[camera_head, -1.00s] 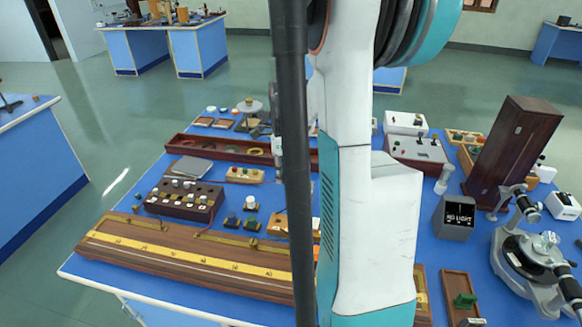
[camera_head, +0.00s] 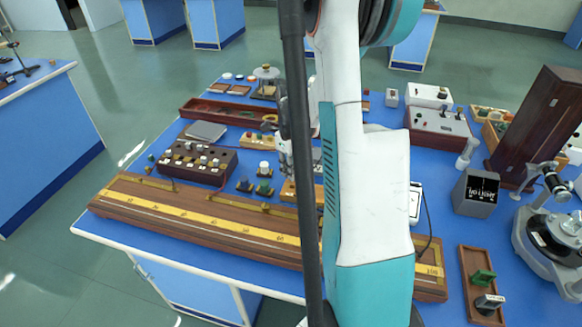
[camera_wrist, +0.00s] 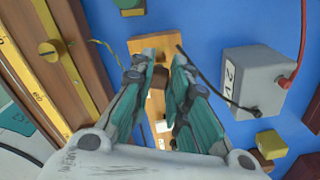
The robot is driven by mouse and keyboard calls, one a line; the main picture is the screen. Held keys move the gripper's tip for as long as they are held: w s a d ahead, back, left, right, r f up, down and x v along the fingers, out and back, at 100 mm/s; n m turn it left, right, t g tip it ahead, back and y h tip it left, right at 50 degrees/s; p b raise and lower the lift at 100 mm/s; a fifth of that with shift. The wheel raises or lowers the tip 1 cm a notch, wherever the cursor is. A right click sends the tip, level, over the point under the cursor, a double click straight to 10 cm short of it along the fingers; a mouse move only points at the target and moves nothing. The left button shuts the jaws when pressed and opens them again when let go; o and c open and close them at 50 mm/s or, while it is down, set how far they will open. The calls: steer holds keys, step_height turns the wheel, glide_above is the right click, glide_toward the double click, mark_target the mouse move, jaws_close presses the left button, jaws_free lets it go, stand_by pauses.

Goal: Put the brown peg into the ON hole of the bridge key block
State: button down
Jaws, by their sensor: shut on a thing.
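The bridge key block is a light wooden strip (camera_wrist: 152,46), seen from above in the wrist view below my gripper. In the head view its near end (camera_head: 289,190) shows left of my arm, which hides the rest. My gripper (camera_wrist: 158,68) is over the block, its fingers closed around the brown peg (camera_wrist: 157,78). I cannot tell whether the peg is above a hole or in one. Small white marks or parts (camera_wrist: 163,127) show on the block between the fingers. The ON label is not readable.
A brass-scaled wooden bridge (camera_head: 200,215) runs along the table's front, close beside the block. A black cable crosses near the right finger.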

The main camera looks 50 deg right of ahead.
steer(key=shift+f+b, duration=1.6)
steer(key=shift+f, duration=0.85)
steer(key=c, duration=1.4)
jaws_free()
steer(key=shift+c, duration=0.2)
step_height(320, 180, up, 12)
steer(key=shift+r, duration=0.1)
